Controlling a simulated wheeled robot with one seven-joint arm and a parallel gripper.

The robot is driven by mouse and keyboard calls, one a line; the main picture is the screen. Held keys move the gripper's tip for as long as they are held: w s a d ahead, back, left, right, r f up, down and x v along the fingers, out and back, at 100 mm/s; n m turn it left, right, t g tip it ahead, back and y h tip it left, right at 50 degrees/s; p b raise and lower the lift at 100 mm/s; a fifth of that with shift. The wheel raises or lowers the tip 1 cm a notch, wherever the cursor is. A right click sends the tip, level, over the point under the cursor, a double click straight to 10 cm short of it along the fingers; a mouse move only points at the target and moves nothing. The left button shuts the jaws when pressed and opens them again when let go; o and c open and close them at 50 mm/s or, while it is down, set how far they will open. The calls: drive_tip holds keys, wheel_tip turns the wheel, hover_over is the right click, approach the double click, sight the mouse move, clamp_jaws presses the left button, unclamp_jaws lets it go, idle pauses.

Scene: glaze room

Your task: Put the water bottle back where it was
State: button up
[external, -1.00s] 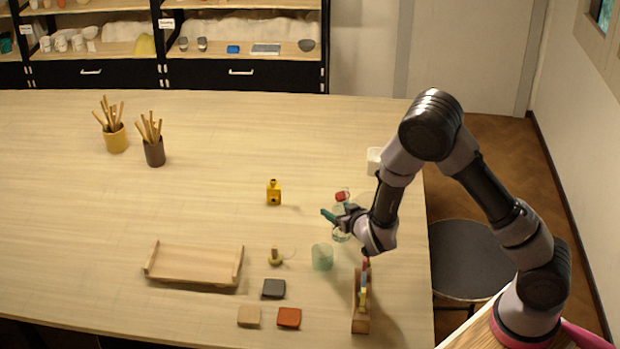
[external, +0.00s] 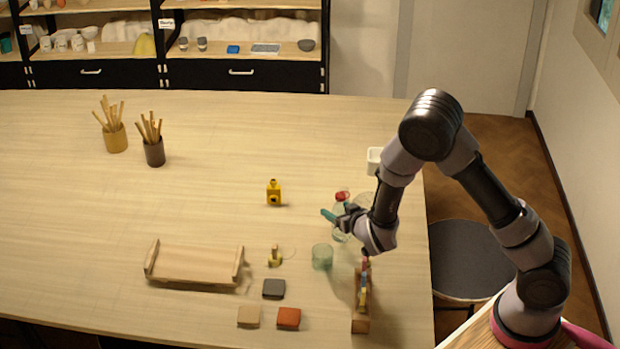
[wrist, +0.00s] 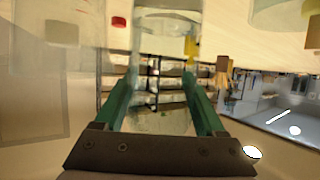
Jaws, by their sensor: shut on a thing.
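My gripper (external: 332,216) has teal fingers and is shut on the bottle, near the right side of the table. In the wrist view the clear bottle (wrist: 165,50) stands between the two teal fingers of my gripper (wrist: 160,95). I cannot tell whether its base touches the table.
A greenish glass (external: 322,256) stands just in front, beside a wooden rack (external: 361,322) with coloured pieces. A yellow bottle-like object (external: 274,193), a wooden tray (external: 195,268) and several tiles lie left. A white container (external: 374,160) is behind my arm.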

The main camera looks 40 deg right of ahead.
drive_tip(key=shift+w+a+r+n+g+y, duration=0.35)
drive_tip(key=shift+w+a+r+n+y, duration=1.15)
drive_tip(key=shift+w+n+y, duration=1)
drive_tip(key=shift+w+a+r+n+g+y, duration=0.35)
drive_tip(key=shift+w+a+r+n+y, duration=1.35)
drive_tip(key=shift+w+y, duration=1.25)
drive_tip(key=shift+n+h, duration=0.3)
drive_tip(key=shift+h, duration=0.05)
drive_tip(key=f, duration=1)
drive_tip(key=shift+w+d+f, duration=0.1)
drive_tip(key=shift+w+f, duration=0.15)
drive_tip(key=shift+w, duration=0.1)
drive_tip(key=shift+f, duration=0.1)
drive_tip(key=o, duration=1.6)
drive_tip(key=shift+f, duration=0.1)
drive_tip(key=shift+c, duration=0.2)
